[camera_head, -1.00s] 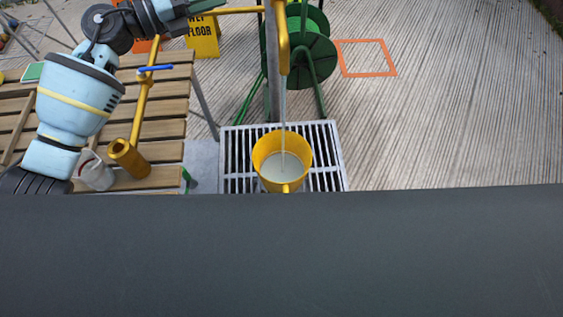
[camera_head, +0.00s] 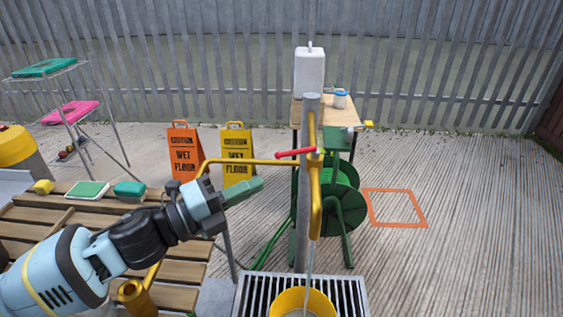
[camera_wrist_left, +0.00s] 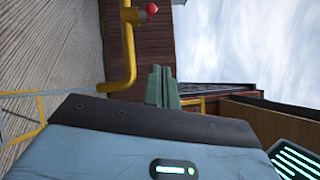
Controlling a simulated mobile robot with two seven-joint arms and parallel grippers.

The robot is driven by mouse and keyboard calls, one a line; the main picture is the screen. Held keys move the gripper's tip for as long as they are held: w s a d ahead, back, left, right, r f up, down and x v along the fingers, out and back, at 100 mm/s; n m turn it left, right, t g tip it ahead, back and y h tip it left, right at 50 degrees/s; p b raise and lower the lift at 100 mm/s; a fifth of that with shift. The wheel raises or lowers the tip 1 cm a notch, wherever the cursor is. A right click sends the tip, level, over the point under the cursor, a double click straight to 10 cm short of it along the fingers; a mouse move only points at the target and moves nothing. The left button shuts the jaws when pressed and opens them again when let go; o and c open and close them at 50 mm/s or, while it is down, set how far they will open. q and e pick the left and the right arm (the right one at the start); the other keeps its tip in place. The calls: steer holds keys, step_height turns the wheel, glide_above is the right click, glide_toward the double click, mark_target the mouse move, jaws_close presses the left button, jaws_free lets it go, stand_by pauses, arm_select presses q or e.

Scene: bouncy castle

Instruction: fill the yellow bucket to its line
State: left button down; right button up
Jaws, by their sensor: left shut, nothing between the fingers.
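The yellow bucket (camera_head: 283,301) stands on the metal floor grate, cut off by the bottom edge of the head view. A thin stream of water (camera_head: 309,260) falls into it from the yellow spout (camera_head: 316,205) of the post tap. The tap has a red lever (camera_head: 295,153). The bucket's line and water level cannot be made out. My left gripper (camera_head: 250,190) is shut and empty, left of the spout and apart from the lever. In the left wrist view, its green fingers (camera_wrist_left: 161,88) are together, near a yellow pipe with a red end (camera_wrist_left: 151,9). My right gripper is out of view.
A slatted bench (camera_head: 190,270) lies at left with sponges. Two wet floor signs (camera_head: 185,152) stand behind it. A green hose reel (camera_head: 338,205) stands behind the tap post. The grate (camera_head: 350,290) surrounds the bucket. The floor at right is open, with an orange square outline (camera_head: 423,213).

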mark_target(297, 152)
arm_select(q)
steer(key=shift+s+a+f+n+y, duration=0.1)
steer(key=shift+s+f+n+y, duration=0.15)
steer(key=shift+f, duration=0.2)
steer(key=shift+s+a+f+n+y, duration=0.1)
steer(key=shift+s+f+n+y, duration=0.1)
steer(key=shift+f+n, duration=0.2)
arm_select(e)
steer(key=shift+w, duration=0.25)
arm_select(q)
steer(key=shift+d, duration=0.15)
steer(key=w+d+r, duration=0.1)
steer(key=w+d, duration=0.5)
steer(key=w, duration=0.3)
steer(key=shift+w+d+p, duration=0.15)
steer(key=shift+w+p, duration=0.15)
steer(key=shift+p, duration=0.1)
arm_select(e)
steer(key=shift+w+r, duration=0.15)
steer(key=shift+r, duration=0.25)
arm_select(q)
steer(key=shift+r, duration=0.1)
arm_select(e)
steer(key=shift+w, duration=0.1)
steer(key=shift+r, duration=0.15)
